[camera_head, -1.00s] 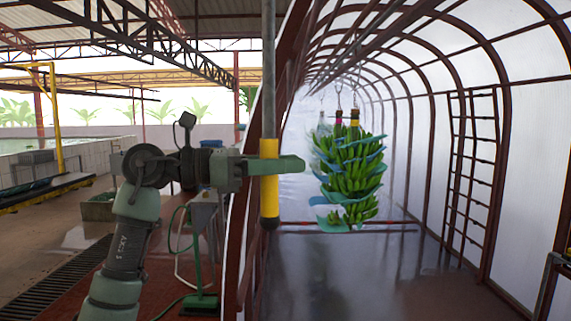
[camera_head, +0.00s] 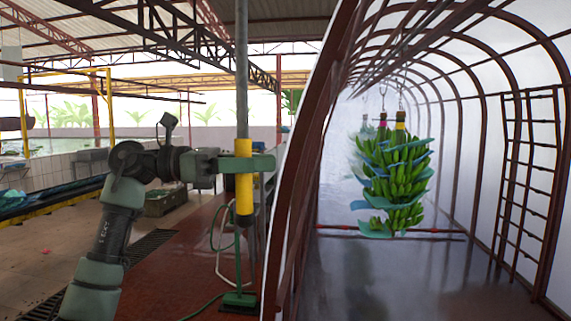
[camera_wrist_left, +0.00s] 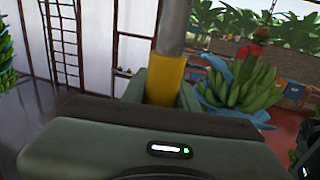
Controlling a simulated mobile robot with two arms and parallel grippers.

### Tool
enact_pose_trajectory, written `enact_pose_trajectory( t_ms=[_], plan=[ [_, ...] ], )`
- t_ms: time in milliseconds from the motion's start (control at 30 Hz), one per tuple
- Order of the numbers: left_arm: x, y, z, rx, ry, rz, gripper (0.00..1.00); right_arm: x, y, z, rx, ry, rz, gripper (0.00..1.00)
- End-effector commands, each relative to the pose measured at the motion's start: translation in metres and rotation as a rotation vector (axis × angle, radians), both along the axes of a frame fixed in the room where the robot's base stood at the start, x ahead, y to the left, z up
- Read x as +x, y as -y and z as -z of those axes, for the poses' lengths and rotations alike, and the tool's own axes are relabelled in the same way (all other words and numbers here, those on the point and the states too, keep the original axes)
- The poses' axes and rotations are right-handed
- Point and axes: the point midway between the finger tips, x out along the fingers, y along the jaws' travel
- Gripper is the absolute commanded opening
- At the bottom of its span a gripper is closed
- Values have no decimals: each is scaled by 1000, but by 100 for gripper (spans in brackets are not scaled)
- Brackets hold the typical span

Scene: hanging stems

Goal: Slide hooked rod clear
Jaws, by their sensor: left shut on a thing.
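The rod is a grey pole (camera_head: 242,70) with a yellow grip (camera_head: 244,200) and a dark lower end. It hangs upright, and its top runs out of the head view, so no hook shows. My left gripper (camera_head: 244,163) is shut around the yellow grip. The grip also shows between the fingers of the left gripper (camera_wrist_left: 163,97) in the left wrist view, with the grey shaft (camera_wrist_left: 173,25) rising above. My right gripper is out of view.
Banana bunches (camera_head: 397,180) with blue sheets hang in the arched tunnel on the right, apart from the rod. The tunnel's dark red frame (camera_head: 300,160) rises just right of the gripper. Another bunch (camera_wrist_left: 245,85) hangs close in the left wrist view.

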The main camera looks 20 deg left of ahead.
Motion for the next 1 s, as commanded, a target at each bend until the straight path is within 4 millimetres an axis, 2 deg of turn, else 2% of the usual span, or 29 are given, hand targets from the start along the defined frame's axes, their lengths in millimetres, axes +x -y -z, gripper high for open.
enact_pose_trajectory(
  t_ms=[267, 300, 367, 733, 867, 1000],
  plan=[
    [0, -3, -1, 0, 1, -5, 0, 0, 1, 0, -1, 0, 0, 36],
    [0, -3, -1, 0, 1, -5, 34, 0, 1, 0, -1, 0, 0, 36],
    [0, -3, -1, 0, 1, -5, 50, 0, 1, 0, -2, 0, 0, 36],
    [-2, -5, 0, 0, 1, -5, 50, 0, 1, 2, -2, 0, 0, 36],
    [-9, -20, 2, 0, 0, -7, 50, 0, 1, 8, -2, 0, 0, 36],
    [-20, -43, 2, 0, -1, -9, 50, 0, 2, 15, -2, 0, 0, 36]
  ],
)
